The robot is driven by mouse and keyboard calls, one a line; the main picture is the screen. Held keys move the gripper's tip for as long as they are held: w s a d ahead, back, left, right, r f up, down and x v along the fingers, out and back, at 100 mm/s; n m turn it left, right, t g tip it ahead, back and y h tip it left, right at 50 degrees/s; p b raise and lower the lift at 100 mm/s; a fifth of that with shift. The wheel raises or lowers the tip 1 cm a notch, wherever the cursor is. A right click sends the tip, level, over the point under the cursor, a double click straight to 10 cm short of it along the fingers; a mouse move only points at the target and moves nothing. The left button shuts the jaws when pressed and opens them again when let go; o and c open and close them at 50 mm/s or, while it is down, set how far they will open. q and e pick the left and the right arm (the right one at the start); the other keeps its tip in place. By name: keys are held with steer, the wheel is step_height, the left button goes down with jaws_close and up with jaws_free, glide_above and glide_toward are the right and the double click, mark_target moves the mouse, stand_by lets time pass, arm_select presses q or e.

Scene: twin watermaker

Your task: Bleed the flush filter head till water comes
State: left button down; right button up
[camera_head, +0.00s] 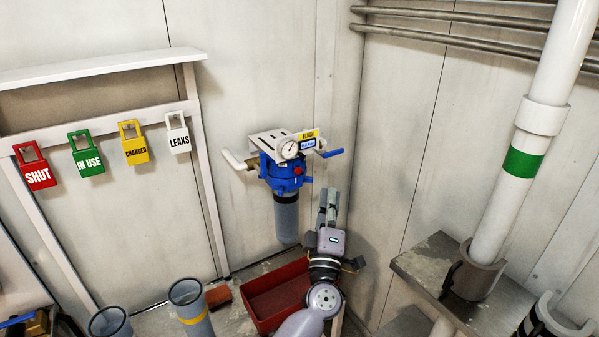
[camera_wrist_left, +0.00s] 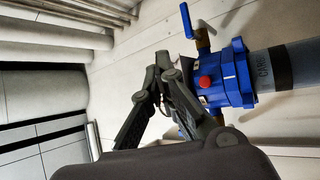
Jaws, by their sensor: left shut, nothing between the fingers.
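The flush filter head (camera_head: 284,178) is a blue body on the wall with a yellow FLUSH label, a round gauge (camera_head: 289,150) and a red button (camera_head: 297,170). A grey filter bowl (camera_head: 286,218) hangs under it. In the left wrist view the blue head (camera_wrist_left: 228,75) lies sideways with its red button (camera_wrist_left: 205,82) facing me. My left gripper (camera_head: 329,194) is shut and empty, to the right of the bowl and below the head. Its dark fingers (camera_wrist_left: 163,62) show in the left wrist view, apart from the button. No water shows. My right gripper is not in view.
A blue-handled valve (camera_head: 332,153) sits right of the head, a white pipe (camera_head: 234,160) left. A red bin (camera_head: 275,300) stands below. Coloured tags (camera_head: 134,143) hang at left. A grey bracket (camera_head: 440,265) and white pipe (camera_head: 520,160) are at right.

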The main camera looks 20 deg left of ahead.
mark_target(298, 171)
arm_select(q)
steer(key=w+a+b, duration=0.2)
steer(key=w+a, duration=0.3)
steer(key=a, duration=0.1)
steer(key=shift+w+a, duration=0.15)
steer(key=shift+a, duration=0.2)
stand_by(1.3)
steer(key=shift+w+a, duration=0.25)
steer(key=shift+a, duration=0.05)
steer(key=shift+w+a+b, duration=0.25)
steer(key=shift+a+b, duration=0.1)
steer(key=shift+a, duration=0.05)
stand_by(1.7)
steer(key=shift+d, duration=0.1)
steer(key=shift+s+d+p, duration=0.45)
steer(key=shift+s+d, duration=0.1)
steer(key=shift+d, duration=0.05)
